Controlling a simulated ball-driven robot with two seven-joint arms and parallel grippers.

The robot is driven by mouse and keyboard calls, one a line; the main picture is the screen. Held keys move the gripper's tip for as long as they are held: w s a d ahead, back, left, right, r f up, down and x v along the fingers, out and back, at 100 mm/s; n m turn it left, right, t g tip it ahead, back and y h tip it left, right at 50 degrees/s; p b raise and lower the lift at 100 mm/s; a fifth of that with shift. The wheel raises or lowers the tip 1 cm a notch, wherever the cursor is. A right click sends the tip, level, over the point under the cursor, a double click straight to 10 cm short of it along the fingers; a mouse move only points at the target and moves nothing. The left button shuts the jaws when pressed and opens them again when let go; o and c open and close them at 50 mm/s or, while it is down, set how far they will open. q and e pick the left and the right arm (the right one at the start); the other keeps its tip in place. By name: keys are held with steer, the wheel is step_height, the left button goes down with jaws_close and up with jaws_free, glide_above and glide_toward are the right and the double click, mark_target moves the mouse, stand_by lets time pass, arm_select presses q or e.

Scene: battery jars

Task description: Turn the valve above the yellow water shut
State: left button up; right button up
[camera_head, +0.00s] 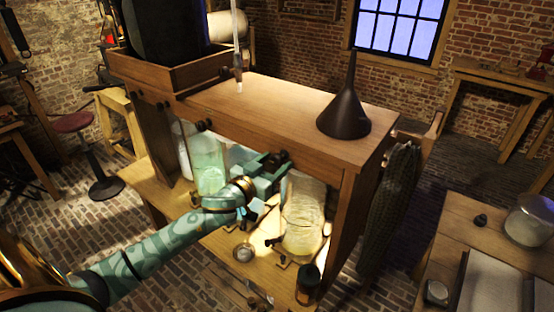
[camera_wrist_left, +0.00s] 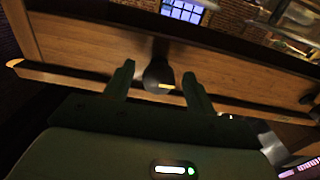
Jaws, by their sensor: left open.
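The glass jar of pale yellow water (camera_head: 303,215) stands under the wooden bench top, right of the middle. A dark round valve knob (camera_wrist_left: 159,76) sits on the front board of the bench; in the head view it is mostly hidden by my left gripper (camera_head: 277,163). My left gripper is open, just left of and above the yellow jar. In the left wrist view its two fingers (camera_wrist_left: 158,85) point at the board, one on each side of the knob. I cannot tell whether they touch it. My right gripper is not in view.
Another dark valve (camera_head: 204,125) sits further left on the board, above a jar of greenish water (camera_head: 208,165). A dark funnel (camera_head: 344,113) stands on the bench top. A small dark jar (camera_head: 308,284) stands at the lower shelf's front. A side table (camera_head: 448,235) is at right.

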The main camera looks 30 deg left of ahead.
arm_select(q)
steer(key=shift+w+d, duration=0.15)
steer(key=shift+w, duration=0.5)
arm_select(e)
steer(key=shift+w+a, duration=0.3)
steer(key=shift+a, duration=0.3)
arm_select(q)
steer(key=c, duration=1)
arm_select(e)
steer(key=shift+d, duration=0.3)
